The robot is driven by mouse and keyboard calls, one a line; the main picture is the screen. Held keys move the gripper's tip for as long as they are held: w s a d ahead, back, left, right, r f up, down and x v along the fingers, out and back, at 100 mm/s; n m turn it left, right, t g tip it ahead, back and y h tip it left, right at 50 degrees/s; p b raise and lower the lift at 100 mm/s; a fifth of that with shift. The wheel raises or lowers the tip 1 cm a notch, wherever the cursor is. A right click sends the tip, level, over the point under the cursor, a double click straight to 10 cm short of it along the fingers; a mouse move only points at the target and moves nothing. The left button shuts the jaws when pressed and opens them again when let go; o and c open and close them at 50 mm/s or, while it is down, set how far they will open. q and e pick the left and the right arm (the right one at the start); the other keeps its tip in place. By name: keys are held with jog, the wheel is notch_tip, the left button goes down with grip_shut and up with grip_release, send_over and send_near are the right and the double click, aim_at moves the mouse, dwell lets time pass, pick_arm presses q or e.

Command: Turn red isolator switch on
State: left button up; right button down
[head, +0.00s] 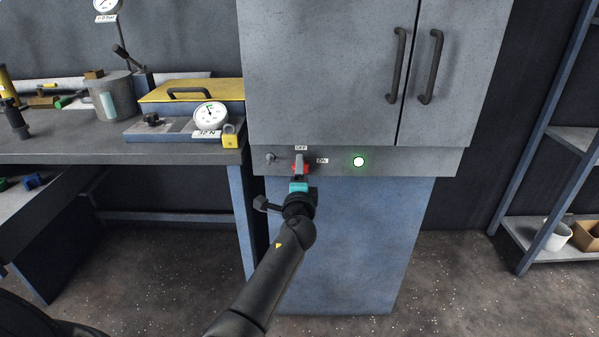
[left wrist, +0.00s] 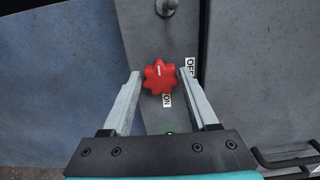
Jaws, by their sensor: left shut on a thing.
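The red isolator switch (head: 306,168) is on the front strip of the grey cabinet. It has an OFF label (head: 301,148) above it and an ON label (head: 322,161) to its right. In the left wrist view it is a lobed red knob (left wrist: 159,77) with a short white mark that runs up and down in that picture. My left gripper (head: 300,166) reaches it from the front. Its two fingers (left wrist: 158,80) lie on either side of the knob, shut on it. The gripper partly hides the knob in the head view. My right gripper is not in view.
A green lamp (head: 359,161) glows right of the switch, and a small metal toggle (head: 270,158) is left of it. Cabinet doors with black handles (head: 397,66) are above. A workbench (head: 60,148) with a gauge (head: 211,116) stands left, shelves (head: 560,238) right.

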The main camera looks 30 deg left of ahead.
pick_arm(q)
jog(key=shift+r, duration=0.1)
jog(key=o, duration=1.4)
jog(key=shift+c, duration=0.2)
jog(key=p+v, duration=0.2)
jog(key=v, duration=1.3)
jog(key=shift+s, duration=0.15)
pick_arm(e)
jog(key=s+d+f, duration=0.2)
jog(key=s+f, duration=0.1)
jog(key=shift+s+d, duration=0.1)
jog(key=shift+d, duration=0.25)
